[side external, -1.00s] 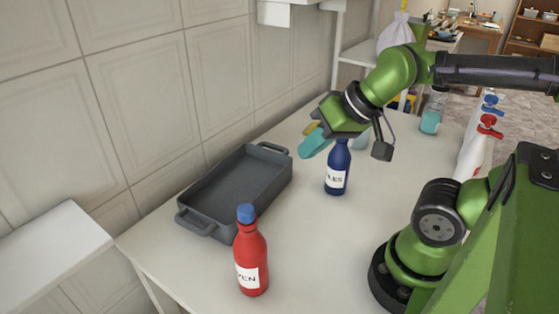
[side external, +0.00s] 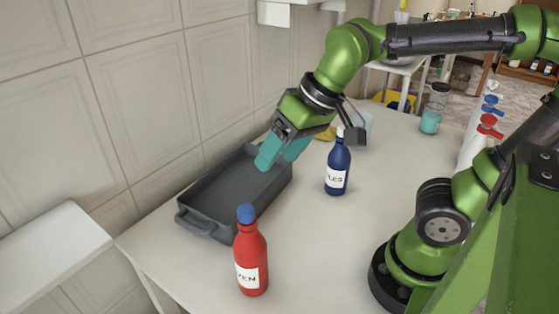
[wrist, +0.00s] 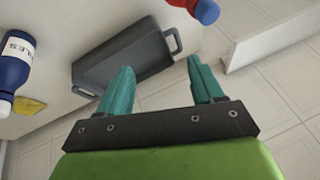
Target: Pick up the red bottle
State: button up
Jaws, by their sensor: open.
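The red bottle (side external: 251,255) stands upright at the near end of the table, with a blue cap and a white label. In the wrist view, part of the red bottle (wrist: 183,4) and its blue cap show at the top edge. My gripper (side external: 283,158) is open and empty, with teal fingers pointing down above the far end of the grey tray. In the wrist view, the fingers of my gripper (wrist: 158,80) are spread apart with nothing between them. The gripper is well behind the red bottle and higher than it.
A blue bottle (side external: 337,170) stands upright right of the gripper. The grey tray (side external: 190,218) lies along the wall, left of the red bottle. A yellow item (side external: 326,134), a teal cup (side external: 430,122) and red- and blue-topped bottles stand farther back. The table is clear between the two bottles.

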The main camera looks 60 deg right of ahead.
aim_at(247, 224)
jog(key=a+r+m+g+h, duration=0.3)
jog(key=a+r+g, duration=0.2)
jog(key=a+r, duration=0.3)
jog(key=f, duration=0.6)
jog(key=a+f, duration=0.1)
jog(key=f, duration=1)
jog(key=shift+w+a+f, duration=0.15)
jog(key=shift+w+f, duration=0.1)
jog(key=shift+f, duration=0.15)
jog(key=shift+r, duration=0.1)
grip_shut()
